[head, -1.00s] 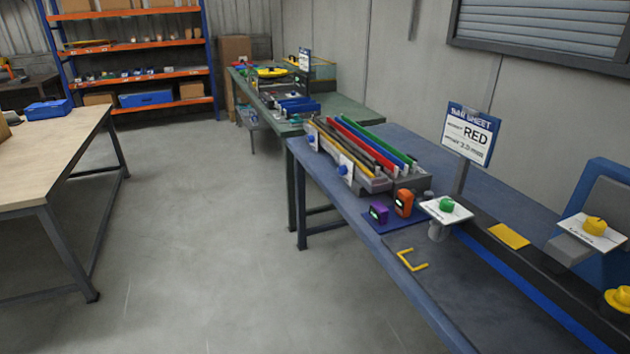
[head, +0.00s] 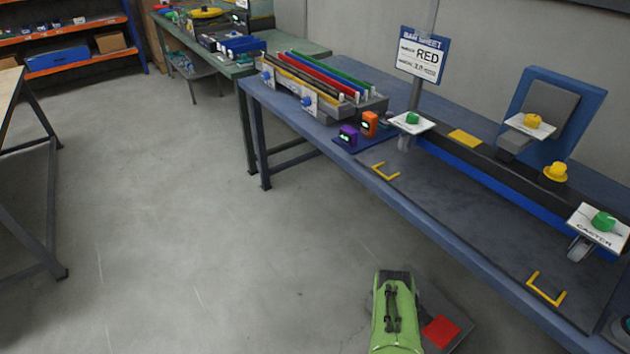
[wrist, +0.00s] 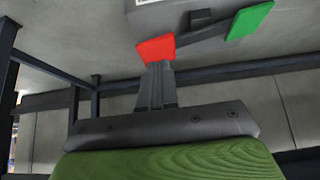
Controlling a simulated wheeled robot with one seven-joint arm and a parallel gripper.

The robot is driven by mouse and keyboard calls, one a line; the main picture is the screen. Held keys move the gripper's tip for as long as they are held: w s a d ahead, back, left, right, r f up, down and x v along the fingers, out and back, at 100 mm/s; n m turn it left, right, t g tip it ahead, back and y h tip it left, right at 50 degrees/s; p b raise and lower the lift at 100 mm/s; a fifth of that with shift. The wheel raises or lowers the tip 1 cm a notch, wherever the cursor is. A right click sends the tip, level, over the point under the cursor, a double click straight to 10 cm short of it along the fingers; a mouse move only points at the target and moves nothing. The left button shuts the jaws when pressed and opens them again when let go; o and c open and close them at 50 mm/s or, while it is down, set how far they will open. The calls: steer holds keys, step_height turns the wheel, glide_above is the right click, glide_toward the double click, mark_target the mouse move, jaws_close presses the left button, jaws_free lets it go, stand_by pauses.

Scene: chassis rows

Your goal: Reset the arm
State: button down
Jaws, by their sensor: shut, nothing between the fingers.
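My gripper (wrist: 157,72) shows in the wrist view as dark fingers together in the middle, with nothing between them. Its wide grey palm bar and a green part of my arm fill the bottom of that view. Beyond the fingertips are a red pad and a green pad, which look like parts of my own base. In the head view my green arm (head: 398,335) is low at the bottom, over the floor and apart from the blue workbench (head: 350,172). The fingertips cannot be made out clearly there.
The workbench on the right holds a rack of coloured bars (head: 320,85), a RED sign (head: 421,55), an orange device (head: 369,124), a purple device (head: 348,136), and knobs on white plates. The floor (head: 190,240) at left is clear.

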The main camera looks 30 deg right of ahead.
steer(key=w+d+r+n+t+p, duration=0.1)
steer(key=w+r, duration=0.7)
steer(key=r, duration=0.2)
steer(key=w+d+r+n+p, duration=0.1)
steer(key=w+r, duration=0.7)
steer(key=r, duration=0.3)
steer(key=w+a+r+n+t+y+p, duration=0.15)
steer(key=a+r, duration=0.25)
steer(key=r, duration=0.5)
steer(key=w+a+r+n, duration=0.1)
steer(key=w+a+r, duration=0.2)
steer(key=r, duration=0.5)
steer(key=w+a+r+n+y+p, duration=0.1)
steer(key=w+a+r, duration=0.25)
steer(key=r, duration=0.55)
steer(key=s+a+r+n+t+y+p, duration=0.1)
steer(key=s+a+r+n, duration=0.1)
steer(key=s+a+r, duration=0.5)
steer(key=s+a+r+n+t+y+p, duration=0.1)
steer(key=s+a+r+n+y, duration=0.15)
steer(key=a+r, duration=0.8)
steer(key=s+a+r+n+p, duration=0.1)
steer(key=s+a+r+n, duration=0.2)
steer(key=s, duration=0.5)
steer(key=s+a+r+n+y, duration=0.1)
steer(key=s+a+r+n, duration=0.2)
steer(key=s, duration=0.5)
steer(key=shift+a+r+p, duration=0.4)
steer(key=shift+a+r, duration=0.15)
steer(key=shift+a, duration=0.2)
